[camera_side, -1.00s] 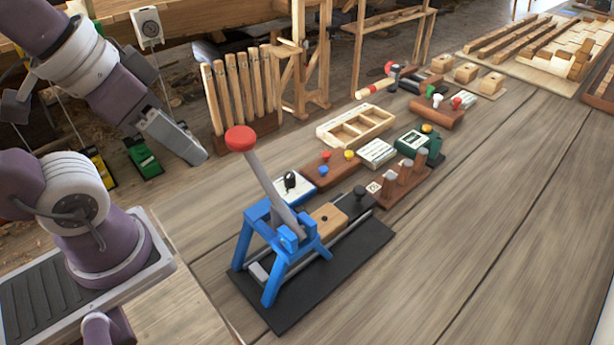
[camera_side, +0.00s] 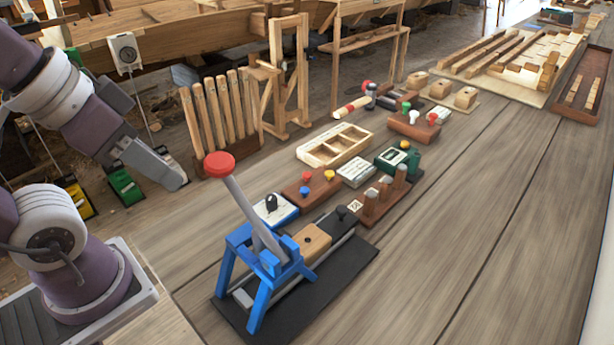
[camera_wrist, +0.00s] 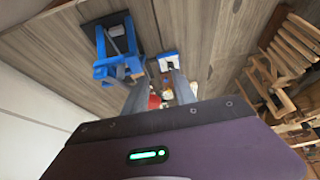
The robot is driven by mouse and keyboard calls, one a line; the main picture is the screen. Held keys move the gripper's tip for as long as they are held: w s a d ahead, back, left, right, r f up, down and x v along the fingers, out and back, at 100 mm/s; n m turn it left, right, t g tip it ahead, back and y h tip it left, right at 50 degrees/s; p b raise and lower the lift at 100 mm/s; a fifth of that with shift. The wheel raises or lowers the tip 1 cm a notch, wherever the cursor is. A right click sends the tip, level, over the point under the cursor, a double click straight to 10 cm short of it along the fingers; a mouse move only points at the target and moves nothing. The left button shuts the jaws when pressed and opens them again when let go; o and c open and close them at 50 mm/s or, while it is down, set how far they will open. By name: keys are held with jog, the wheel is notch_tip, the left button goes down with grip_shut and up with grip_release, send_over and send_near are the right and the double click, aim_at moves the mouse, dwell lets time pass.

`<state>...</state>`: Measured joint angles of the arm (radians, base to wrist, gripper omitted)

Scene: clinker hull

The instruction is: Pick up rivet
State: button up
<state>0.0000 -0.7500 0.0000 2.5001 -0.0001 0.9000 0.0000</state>
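I cannot pick out a rivet for certain in either view; any loose one is too small to tell or hidden. My gripper (camera_side: 176,178) is at the left in the side view, in the air left of the lever press (camera_side: 262,262). In the wrist view my gripper (camera_wrist: 158,88) shows two grey fingers standing apart, with no held thing visible between them. The blue press frame (camera_wrist: 118,62) shows beyond the fingers. A wooden tray with compartments (camera_side: 313,157) lies on the bench; its contents are not clear.
The press lever has a red knob (camera_side: 219,164) standing high near my gripper. Behind are a wooden block with coloured knobs (camera_side: 311,191), a dark green box (camera_side: 412,160), a block with upright pegs (camera_side: 386,205) and a rack of wooden slats (camera_side: 215,122). The right bench (camera_side: 480,240) is clear.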

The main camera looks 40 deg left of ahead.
jog(key=shift+r, duration=0.1)
jog(key=w+r+m+g, duration=0.2)
jog(key=w+r+m, duration=0.7)
jog(key=w+r, duration=0.25)
jog(key=m+g, duration=0.4)
jog(key=m, duration=1.2)
send_over(307, 174)
notch_tip(307, 174, down, 7)
notch_tip(307, 174, down, 25)
jog(key=shift+r, duration=0.15)
grip_shut()
